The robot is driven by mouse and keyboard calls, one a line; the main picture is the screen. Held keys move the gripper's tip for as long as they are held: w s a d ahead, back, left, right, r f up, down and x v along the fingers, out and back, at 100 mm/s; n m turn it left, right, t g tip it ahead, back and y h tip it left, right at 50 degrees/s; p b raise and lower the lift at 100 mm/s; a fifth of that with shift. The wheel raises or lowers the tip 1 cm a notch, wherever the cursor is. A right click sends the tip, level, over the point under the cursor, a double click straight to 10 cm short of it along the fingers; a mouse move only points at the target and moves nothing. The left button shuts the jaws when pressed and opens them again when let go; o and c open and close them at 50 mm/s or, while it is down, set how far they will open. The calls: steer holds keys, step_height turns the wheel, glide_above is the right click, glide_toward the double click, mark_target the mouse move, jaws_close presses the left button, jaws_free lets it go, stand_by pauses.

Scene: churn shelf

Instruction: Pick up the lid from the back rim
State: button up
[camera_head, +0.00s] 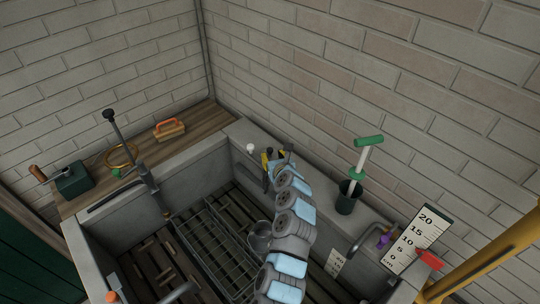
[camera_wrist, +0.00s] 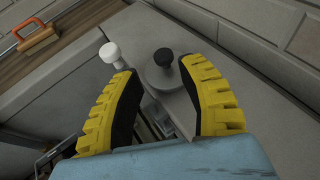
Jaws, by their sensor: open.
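The lid (camera_wrist: 155,77) is a round grey disc with a dark knob on top, lying on the grey stone back rim (camera_wrist: 225,65) in the wrist view. My gripper (camera_wrist: 160,70) is open, its yellow-edged black fingers spread with the lid showing between and just beyond their tips. Nothing is held. I cannot tell whether the fingers touch the lid. In the head view my gripper (camera_head: 268,160) is over the back rim near the corner, and the lid is mostly hidden, with a dark knob (camera_head: 288,147) showing beside the fingers.
A white knob (camera_wrist: 110,53) stands left of the lid, close to the left finger. A dark cup with a green-handled tool (camera_head: 347,196) stands farther right on the rim. The sunken basin with its wire rack (camera_head: 215,245) lies below. An orange-handled brush (camera_head: 169,129) rests on the wooden ledge.

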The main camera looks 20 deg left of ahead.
mark_target(271, 152)
steer(key=shift+x, duration=0.85)
steer(key=shift+w+a+f+b, duration=0.35)
steer(key=shift+w+f+b, duration=0.2)
steer(key=shift+w+b, duration=0.1)
steer(key=shift+w+a+f+b, duration=0.35)
steer(key=shift+w+f+b, duration=0.2)
steer(key=shift+w, duration=0.1)
steer(key=shift+b+x, duration=0.5)
steer(key=shift+x, duration=0.25)
steer(key=shift+w+r, duration=0.1)
jaws_close()
